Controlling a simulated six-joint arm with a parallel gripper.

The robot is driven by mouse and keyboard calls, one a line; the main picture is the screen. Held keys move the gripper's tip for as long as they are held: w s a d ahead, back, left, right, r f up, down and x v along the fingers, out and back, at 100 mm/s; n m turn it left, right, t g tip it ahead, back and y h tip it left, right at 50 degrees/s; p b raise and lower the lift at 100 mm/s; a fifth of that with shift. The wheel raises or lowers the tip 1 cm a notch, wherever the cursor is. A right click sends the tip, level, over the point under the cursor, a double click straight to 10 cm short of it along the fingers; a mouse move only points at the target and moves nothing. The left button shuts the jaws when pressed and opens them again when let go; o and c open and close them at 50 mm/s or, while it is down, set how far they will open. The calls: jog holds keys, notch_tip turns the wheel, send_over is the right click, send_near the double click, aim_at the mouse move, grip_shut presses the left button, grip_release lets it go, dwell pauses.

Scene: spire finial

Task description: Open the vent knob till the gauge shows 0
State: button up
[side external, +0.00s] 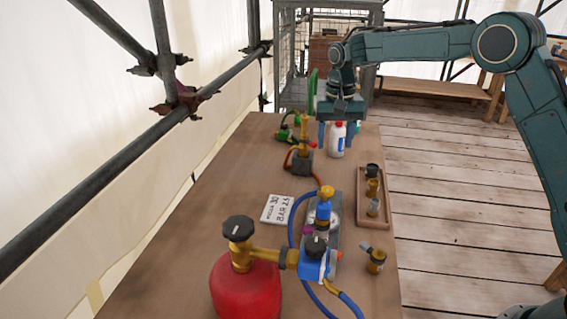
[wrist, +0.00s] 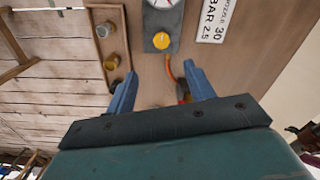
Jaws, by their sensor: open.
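A grey plate (side external: 335,240) on the bench carries a round white gauge (side external: 334,217) and a blue fitting with a yellow knob (side external: 326,191). In the wrist view the yellow knob (wrist: 161,41) is ahead of my fingertips, with the gauge (wrist: 165,3) cut by the top edge. No needle reading is legible. A blue regulator (side external: 314,266) with a black knob (side external: 316,245) joins the red cylinder (side external: 245,290). No label marks which knob is the vent. My gripper (side external: 338,138) is open, beyond the plate at the bench's far end; its empty fingers (wrist: 160,75) touch nothing visible.
A tray (side external: 361,212) with brass nozzles lies right of the plate, a loose nozzle (side external: 375,262) nearer. A note (side external: 278,210) reads nozzle 30, bar 2.5.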

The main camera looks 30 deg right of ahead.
aim_at(328, 188)
jog(key=shift+w+f, duration=0.4)
jog(key=shift+f, duration=0.2)
notch_tip(328, 188, down, 14)
jog(key=shift+r, duration=0.1)
dwell(0.5)
jog(key=shift+c, duration=0.3)
jog(key=c, duration=0.9)
